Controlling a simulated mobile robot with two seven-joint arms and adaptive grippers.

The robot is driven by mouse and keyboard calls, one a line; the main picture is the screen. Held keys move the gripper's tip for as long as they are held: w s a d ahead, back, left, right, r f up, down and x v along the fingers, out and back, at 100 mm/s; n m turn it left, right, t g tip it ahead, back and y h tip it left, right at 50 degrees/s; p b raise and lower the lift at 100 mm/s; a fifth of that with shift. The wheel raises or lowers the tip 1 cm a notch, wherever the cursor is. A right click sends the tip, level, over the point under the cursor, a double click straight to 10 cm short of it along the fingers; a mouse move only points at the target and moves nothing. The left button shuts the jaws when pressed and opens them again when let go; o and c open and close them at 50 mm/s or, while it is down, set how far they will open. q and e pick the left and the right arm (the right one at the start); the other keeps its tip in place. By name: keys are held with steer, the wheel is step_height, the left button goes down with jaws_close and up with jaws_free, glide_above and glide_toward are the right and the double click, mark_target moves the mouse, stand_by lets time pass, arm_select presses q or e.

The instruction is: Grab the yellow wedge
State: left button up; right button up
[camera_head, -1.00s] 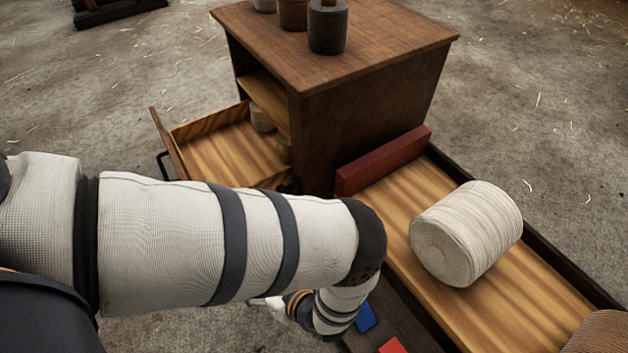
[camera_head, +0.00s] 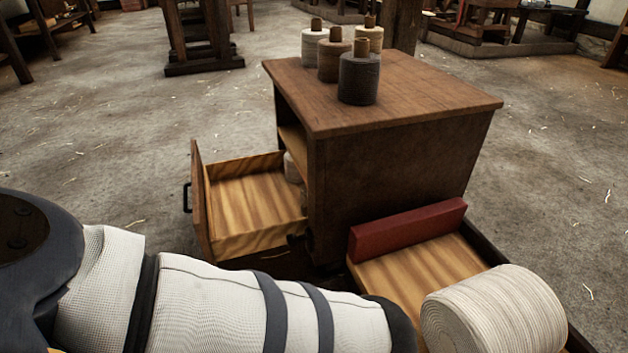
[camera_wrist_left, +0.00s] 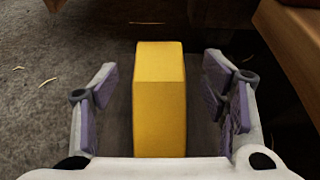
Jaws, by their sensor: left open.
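The yellow wedge (camera_wrist_left: 160,100) shows in the left wrist view as an upright yellow block in the middle of the picture. It lies between the two fingers of my left gripper (camera_wrist_left: 161,100), which is open, with a gap on each side of the wedge. The lower part of the wedge is hidden behind the gripper's pale body. In the head view my left arm comes in from the lower left, and its gripper and the wedge are out of the picture. My right gripper is in neither view.
A wooden cabinet (camera_head: 395,170) with several twine spools on top stands ahead, its drawer (camera_head: 255,195) pulled open. A wooden tray (camera_head: 405,285) at right holds a red block (camera_head: 408,230) and a big pale rope roll (camera_head: 495,315). In the wrist view, wooden edges (camera_wrist_left: 300,40) lie close at upper right.

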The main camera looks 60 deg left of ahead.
arm_select(q)
steer(key=b+x, duration=0.1)
steer(key=x, duration=0.2)
steer(key=c, duration=1.4)
steer(key=shift+o, duration=0.2)
